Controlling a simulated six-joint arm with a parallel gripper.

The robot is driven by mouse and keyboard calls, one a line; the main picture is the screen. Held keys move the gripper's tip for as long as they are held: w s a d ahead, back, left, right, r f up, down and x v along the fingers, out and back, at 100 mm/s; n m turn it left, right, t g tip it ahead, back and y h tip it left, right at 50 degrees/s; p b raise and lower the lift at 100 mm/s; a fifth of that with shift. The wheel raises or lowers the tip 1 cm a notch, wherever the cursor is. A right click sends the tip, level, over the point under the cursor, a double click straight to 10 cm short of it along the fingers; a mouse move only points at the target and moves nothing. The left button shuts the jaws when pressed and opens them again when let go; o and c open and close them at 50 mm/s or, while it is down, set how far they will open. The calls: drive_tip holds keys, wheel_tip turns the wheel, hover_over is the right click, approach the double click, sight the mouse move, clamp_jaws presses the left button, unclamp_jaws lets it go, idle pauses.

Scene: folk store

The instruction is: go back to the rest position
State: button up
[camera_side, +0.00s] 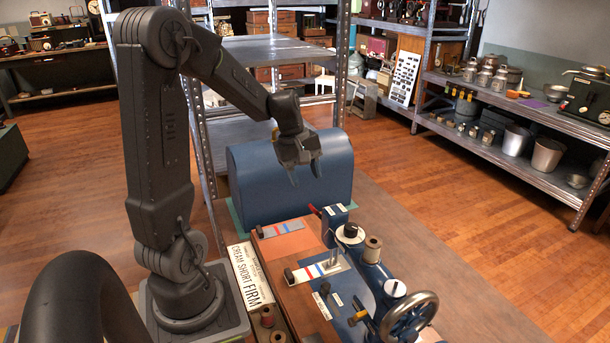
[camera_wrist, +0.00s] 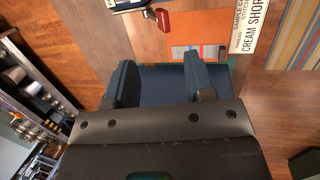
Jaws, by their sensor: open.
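My gripper (camera_side: 305,174) hangs from my arm in front of the blue rounded case (camera_side: 250,185), with its fingers apart and nothing between them. In the wrist view my gripper (camera_wrist: 158,78) shows two blue-grey fingers spread wide. The blue sewing machine (camera_side: 375,285) stands on a wooden base below and to the right of my gripper in the side view. Its silver handwheel (camera_side: 408,318) is at the front right.
A label card (camera_side: 252,277) reading "CREAM SHORT FIRM" lies beside my base. A red-tipped lever (camera_wrist: 163,18) shows in the wrist view. Metal shelves (camera_side: 505,115) with pots stand at the right. Air above the machine is clear.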

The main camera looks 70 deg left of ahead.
drive_tip(key=s+d+r+m+t, duration=0.1)
drive_tip(key=s+d+r+m, duration=0.2)
drive_tip(key=d+m, duration=0.3)
drive_tip(key=s+d+r+m+t+y, duration=0.1)
drive_tip(key=s+d+r+m, duration=0.2)
drive_tip(key=d+m, duration=0.3)
drive_tip(key=s+d+r+m+t, duration=0.1)
drive_tip(key=s+d+r+m, duration=0.2)
drive_tip(key=d, duration=0.6)
drive_tip(key=s+m, duration=0.1)
drive_tip(key=m, duration=0.1)
drive_tip(key=shift+s+d+r+m+y, duration=0.15)
drive_tip(key=shift+s+d+m+y, duration=0.15)
drive_tip(key=shift+m, duration=0.1)
